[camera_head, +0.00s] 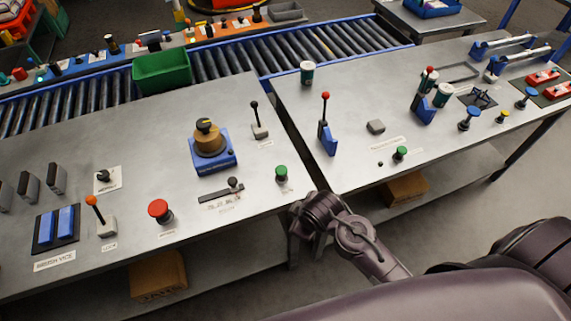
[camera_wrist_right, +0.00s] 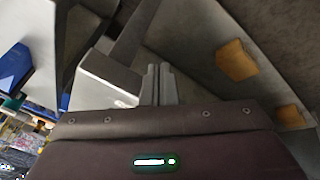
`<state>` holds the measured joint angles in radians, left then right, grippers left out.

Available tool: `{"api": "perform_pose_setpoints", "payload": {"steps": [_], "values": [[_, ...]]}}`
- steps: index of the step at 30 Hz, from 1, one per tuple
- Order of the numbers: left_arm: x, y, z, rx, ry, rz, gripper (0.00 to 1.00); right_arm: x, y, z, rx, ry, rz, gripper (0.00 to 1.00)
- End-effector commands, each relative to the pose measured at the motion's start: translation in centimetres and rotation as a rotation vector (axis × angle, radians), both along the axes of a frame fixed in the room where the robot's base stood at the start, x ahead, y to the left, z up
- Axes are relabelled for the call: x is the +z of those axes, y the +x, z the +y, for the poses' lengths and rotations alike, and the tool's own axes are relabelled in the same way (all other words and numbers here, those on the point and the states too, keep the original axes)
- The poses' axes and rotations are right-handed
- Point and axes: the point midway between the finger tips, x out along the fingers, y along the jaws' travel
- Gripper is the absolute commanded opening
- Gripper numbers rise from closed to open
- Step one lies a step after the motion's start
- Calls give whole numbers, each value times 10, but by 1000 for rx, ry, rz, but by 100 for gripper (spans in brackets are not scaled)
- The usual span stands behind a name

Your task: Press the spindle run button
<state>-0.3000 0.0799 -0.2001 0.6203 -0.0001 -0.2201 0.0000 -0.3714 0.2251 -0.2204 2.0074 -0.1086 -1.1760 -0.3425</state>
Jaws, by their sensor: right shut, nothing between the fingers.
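Two green push buttons show in the head view. One green button (camera_head: 281,173) stands near the right front corner of the left table, and the other green button (camera_head: 401,153) stands near the front of the right table. Their labels are too small to read, so I cannot tell which is spindle run. My right gripper (camera_wrist_right: 157,84) is shut and empty in the wrist view. In the head view my right arm ends at the tables' front edge, below and right of the nearer green button, apart from it. My left gripper is not in view.
A red mushroom button (camera_head: 159,209), an orange-tipped lever (camera_head: 97,213) and a blue-based knob unit (camera_head: 212,155) stand on the left table. A red-tipped lever (camera_head: 324,118) stands on the right table. A narrow gap separates the tables. A roller conveyor (camera_head: 235,62) runs behind.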

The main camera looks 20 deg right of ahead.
Motion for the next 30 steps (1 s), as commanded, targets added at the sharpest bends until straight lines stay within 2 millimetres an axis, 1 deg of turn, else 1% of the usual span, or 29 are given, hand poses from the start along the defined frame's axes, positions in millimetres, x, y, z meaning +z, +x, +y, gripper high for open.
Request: {"api": "perform_pose_setpoints", "payload": {"steps": [1,2,3,4,6,8,9,13,17,18,21,24,27,28,30], "values": [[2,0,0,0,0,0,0,27,11,4,97,-41,-48,0],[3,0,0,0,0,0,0,40,16,8,171,-73,-75,0],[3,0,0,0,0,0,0,57,25,13,284,-127,-118,0],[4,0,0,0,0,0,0,70,32,17,382,-177,-153,0],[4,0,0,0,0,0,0,92,46,27,621,-306,-230,0],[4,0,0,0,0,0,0,106,58,34,817,-423,-287,0],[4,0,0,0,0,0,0,114,65,38,946,-506,-322,0],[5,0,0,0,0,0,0,136,83,48,1353,-790,-413,0],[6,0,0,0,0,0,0,153,95,51,1743,-1096,-460,0],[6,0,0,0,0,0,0,157,98,49,1857,-1192,-464,0],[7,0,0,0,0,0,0,165,105,44,2131,-1422,-453,0],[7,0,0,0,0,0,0,171,109,35,2365,-1618,-415,0],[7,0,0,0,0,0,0,175,112,26,2547,-1764,-367,0],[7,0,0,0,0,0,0,175,112,24,-2539,1763,347,0],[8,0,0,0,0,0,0,177,113,19,-2462,1713,299,0]]}}
